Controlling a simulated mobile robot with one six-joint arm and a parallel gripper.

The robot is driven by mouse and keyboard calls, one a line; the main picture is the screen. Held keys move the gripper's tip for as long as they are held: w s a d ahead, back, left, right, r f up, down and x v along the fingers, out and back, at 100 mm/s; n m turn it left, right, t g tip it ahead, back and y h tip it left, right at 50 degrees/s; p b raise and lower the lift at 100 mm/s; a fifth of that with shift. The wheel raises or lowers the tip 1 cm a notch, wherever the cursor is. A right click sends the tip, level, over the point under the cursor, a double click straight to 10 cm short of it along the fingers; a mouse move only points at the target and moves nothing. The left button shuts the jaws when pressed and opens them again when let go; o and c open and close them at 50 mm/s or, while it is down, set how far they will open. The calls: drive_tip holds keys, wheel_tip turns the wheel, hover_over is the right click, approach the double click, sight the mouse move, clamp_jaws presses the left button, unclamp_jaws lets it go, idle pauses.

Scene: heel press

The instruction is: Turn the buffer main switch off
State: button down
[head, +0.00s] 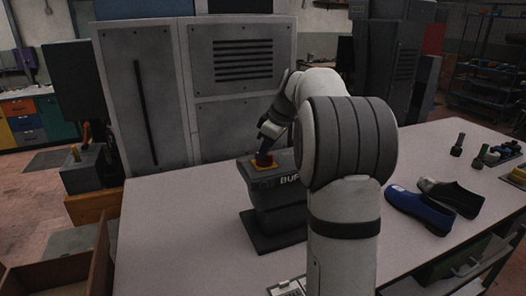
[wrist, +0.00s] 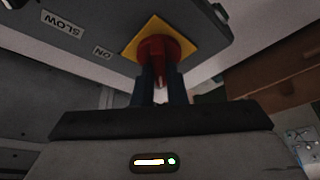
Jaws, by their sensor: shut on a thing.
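The buffer (head: 275,212) is a dark grey box on a flat base on the table, with partly hidden "BUF" lettering. Its main switch is a red rotary knob on a yellow square plate (head: 257,168) on top. My gripper (head: 264,156) reaches down onto the knob from above. In the wrist view the red knob (wrist: 158,47) sits between the dark fingers of my gripper (wrist: 161,78), which are shut on it. "ON" and "SLOW" labels show on the panel to the left of the plate. The "OFF" mark is not visible, and the knob's setting cannot be told.
A blue shoe (head: 418,209) and a dark shoe with a grey toe (head: 452,195) lie on the table (head: 180,240) at right. Several small bottle-like items stand at the far right. A large grey cabinet (head: 240,65) stands behind. The table's left part is clear.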

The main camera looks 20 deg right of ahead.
idle(0.3)
drive_tip(key=c, duration=1.5)
unclamp_jaws()
drive_tip(key=shift+o, duration=0.2)
drive_tip(key=v, duration=0.7)
drive_tip(key=shift+r+b, duration=0.35)
drive_tip(key=shift+b, duration=0.1)
drive_tip(key=shift+s+d, duration=0.1)
drive_tip(key=shift+s, duration=0.05)
drive_tip(key=s+a+f+m+h, duration=0.1)
drive_tip(key=s+a+f+m, duration=0.1)
drive_tip(key=s+a, duration=0.35)
drive_tip(key=s+a+f+m+h, duration=0.1)
drive_tip(key=s+a+f+m, duration=0.2)
drive_tip(key=s+a, duration=0.3)
drive_tip(key=s+a+f+m, duration=0.2)
drive_tip(key=s+f, duration=0.4)
drive_tip(key=s, duration=0.2)
drive_tip(key=s+a+f+m+h, duration=0.1)
drive_tip(key=s+f, duration=0.4)
drive_tip(key=s, duration=0.4)
drive_tip(key=shift+s+a+f+m, duration=0.2)
drive_tip(key=shift+a+f+m, duration=0.2)
